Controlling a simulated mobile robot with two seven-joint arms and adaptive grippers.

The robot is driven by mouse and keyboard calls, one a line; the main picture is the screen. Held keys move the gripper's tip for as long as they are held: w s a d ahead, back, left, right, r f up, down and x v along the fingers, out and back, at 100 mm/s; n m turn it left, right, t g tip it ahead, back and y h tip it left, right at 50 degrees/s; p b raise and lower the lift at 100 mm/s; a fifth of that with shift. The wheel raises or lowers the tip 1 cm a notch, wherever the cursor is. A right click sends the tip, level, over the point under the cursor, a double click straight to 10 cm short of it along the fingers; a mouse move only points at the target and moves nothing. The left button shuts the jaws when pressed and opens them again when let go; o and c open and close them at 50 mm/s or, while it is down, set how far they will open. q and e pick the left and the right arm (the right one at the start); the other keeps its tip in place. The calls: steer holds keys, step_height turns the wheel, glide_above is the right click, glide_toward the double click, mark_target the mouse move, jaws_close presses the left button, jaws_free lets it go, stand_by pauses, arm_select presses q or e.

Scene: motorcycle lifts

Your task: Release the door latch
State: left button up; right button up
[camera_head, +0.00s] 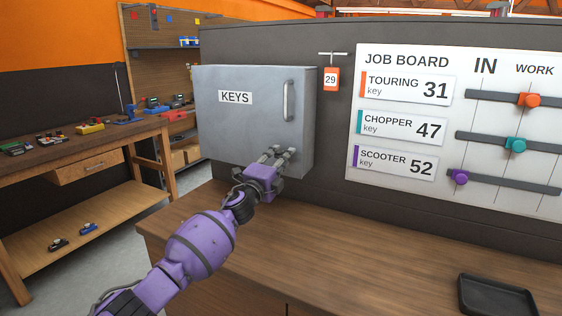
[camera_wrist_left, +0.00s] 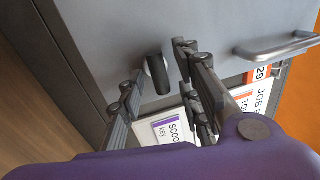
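A grey key cabinet (camera_head: 225,130) labelled KEYS hangs on the dark panel with its door shut. A vertical bar handle (camera_head: 288,100) is on the right side of its door; the handle also shows at the right in the left wrist view (camera_wrist_left: 278,47). My left gripper (camera_head: 281,152) is at the lower right of the door. In the left wrist view a short dark latch knob (camera_wrist_left: 158,76) sticks out from the door between my open fingers. I see no clear contact with it. The gripper hides the knob in the head view. My right gripper is out of view.
An orange tag 29 (camera_head: 331,79) hangs on a hook right of the cabinet. A job board (camera_head: 400,145) with sliders is further right. The wooden bench (camera_head: 330,245) below is mostly clear, with a black tray (camera_head: 498,296) at front right. A workbench (camera_head: 70,160) stands left.

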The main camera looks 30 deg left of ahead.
arm_select(q)
steer(key=s+f, duration=0.2)
steer(key=s, duration=0.9)
steer(key=shift+s+f, duration=0.2)
steer(key=shift+s, duration=0.2)
steer(key=shift+f, duration=0.1)
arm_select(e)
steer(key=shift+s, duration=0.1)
